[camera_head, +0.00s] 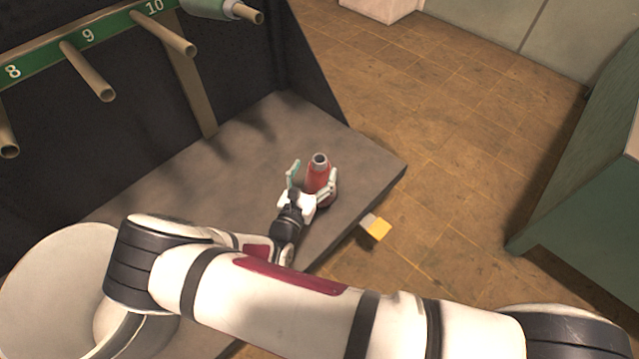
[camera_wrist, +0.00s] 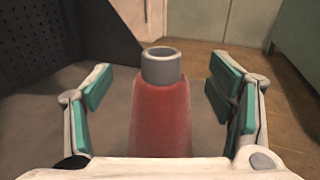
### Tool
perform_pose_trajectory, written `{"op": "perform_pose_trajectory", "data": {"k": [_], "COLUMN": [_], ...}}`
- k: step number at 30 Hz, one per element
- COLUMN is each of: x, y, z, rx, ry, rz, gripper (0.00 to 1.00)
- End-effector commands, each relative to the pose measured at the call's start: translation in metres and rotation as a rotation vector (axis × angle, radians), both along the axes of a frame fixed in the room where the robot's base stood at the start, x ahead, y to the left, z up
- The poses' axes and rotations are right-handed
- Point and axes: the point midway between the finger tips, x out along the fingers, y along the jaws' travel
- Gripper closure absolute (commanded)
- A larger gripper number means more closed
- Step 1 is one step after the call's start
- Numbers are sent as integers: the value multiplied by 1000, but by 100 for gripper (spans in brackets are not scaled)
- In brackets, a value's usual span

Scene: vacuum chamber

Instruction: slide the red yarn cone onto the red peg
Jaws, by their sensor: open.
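The red yarn cone (camera_head: 318,178) stands upright on the grey shelf (camera_head: 250,140), near its right end, with a grey tube end at its top. My gripper (camera_head: 312,180) is at the cone with its fingers spread to either side of it. In the wrist view the cone (camera_wrist: 160,115) stands between the open teal-padded fingers of my gripper (camera_wrist: 163,98), with a visible gap on both sides. No red peg can be made out; the pegs in view are tan.
A dark back panel carries a green strip (camera_head: 120,25) numbered 8, 9 and 10, with tan pegs (camera_head: 90,72) sticking out. A pale green cone (camera_head: 212,8) sits on a peg at the top. A yellow block (camera_head: 376,228) is by the shelf's front edge. A green cabinet (camera_head: 580,170) stands right.

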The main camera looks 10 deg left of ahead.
Motion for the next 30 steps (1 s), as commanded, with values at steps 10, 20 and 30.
{"op": "perform_pose_trajectory", "data": {"k": [10, 20, 30], "x": [39, 38, 38], "y": [-12, -12, -11], "z": [2, 2, 2], "rx": [1, 1, 2], "ry": [0, 0, -1], "rz": [-2, -1, -1], "gripper": [24, 61, 100]}}
